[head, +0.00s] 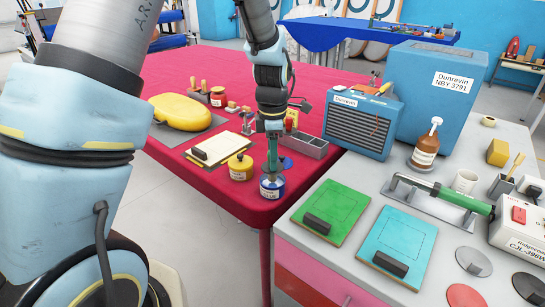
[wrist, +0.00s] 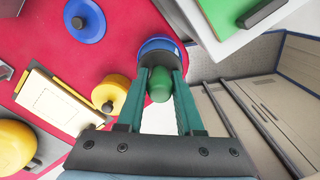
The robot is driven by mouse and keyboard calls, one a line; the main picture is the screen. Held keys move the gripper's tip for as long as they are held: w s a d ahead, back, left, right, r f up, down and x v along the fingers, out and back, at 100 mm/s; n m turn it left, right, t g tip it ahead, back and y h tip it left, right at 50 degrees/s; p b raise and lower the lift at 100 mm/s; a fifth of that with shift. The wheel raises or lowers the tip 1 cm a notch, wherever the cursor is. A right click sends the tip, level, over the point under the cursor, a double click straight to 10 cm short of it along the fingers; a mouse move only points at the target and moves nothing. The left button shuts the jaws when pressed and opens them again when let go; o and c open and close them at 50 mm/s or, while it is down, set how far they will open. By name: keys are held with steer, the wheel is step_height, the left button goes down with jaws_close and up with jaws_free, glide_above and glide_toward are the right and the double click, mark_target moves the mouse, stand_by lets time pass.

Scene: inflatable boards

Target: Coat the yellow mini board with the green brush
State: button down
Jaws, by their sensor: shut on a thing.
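My gripper (head: 272,168) points down over the front edge of the red table. In the wrist view my gripper (wrist: 160,75) has its teal fingers shut on the rounded green handle of the green brush (wrist: 159,88). The brush's bristles are hidden. Directly below is a blue pot (head: 272,188), which also shows beyond the fingertips in the wrist view (wrist: 157,44); I cannot tell how deep the brush is in it. A pale cream mini board (head: 226,146) with a yellow edge and a dark block lies left of the gripper; it also shows in the wrist view (wrist: 52,101).
A yellow pot (head: 240,167) stands between board and gripper. A blue lid (wrist: 85,20) lies nearby. A yellow inflated board (head: 178,111) and red pot (head: 218,97) are farther back. Green (head: 333,209) and cyan (head: 405,239) mini boards lie on the grey counter at right.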

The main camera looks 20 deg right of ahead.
steer(key=shift+f, duration=0.6)
stand_by(1.6)
steer(key=shift+r+p, duration=2.9)
steer(key=shift+r, duration=0.7)
